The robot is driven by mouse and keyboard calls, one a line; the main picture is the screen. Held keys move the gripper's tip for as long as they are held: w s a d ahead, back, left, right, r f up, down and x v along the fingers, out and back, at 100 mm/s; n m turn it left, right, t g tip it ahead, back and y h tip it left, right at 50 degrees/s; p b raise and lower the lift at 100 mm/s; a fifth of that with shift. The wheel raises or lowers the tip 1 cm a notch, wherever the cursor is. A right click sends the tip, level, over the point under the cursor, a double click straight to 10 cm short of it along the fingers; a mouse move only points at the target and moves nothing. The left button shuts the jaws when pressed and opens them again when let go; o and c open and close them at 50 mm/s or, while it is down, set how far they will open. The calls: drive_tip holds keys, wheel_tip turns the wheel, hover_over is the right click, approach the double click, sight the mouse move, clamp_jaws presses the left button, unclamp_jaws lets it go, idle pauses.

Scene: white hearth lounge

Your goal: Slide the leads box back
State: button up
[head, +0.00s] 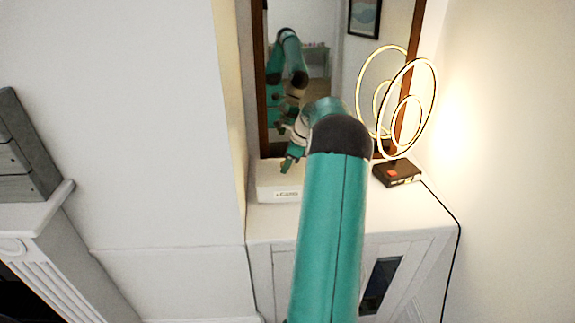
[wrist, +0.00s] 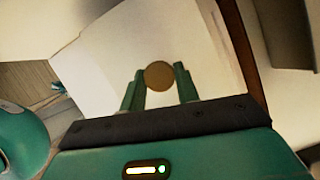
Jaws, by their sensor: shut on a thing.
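The leads box (head: 264,194) is a low white box with a dark-lettered label on its front. It sits on top of the white cabinet, towards its left side, below the mirror. My gripper (head: 287,164) is over the box's top, pointing down, partly hidden by my arm. In the wrist view, a round tan knob (wrist: 159,76) sits between the two green fingers of my gripper (wrist: 160,71), which are shut on it. Behind it a white surface (wrist: 105,58) fills the middle, seemingly the top of the box. The box's right end is hidden behind my arm.
A wood-framed mirror (head: 263,90) stands behind the box and reflects my arm. A lit ring lamp (head: 397,174) on a dark base stands on the cabinet (head: 425,222) to the right. A wall is close on the left, with a white fireplace mantel (head: 45,215) beyond.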

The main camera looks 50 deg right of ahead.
drive_tip(key=o, duration=1.1)
drive_tip(key=v, duration=1.3)
drive_tip(key=shift+d+r, duration=0.1)
drive_tip(key=shift+r, duration=0.35)
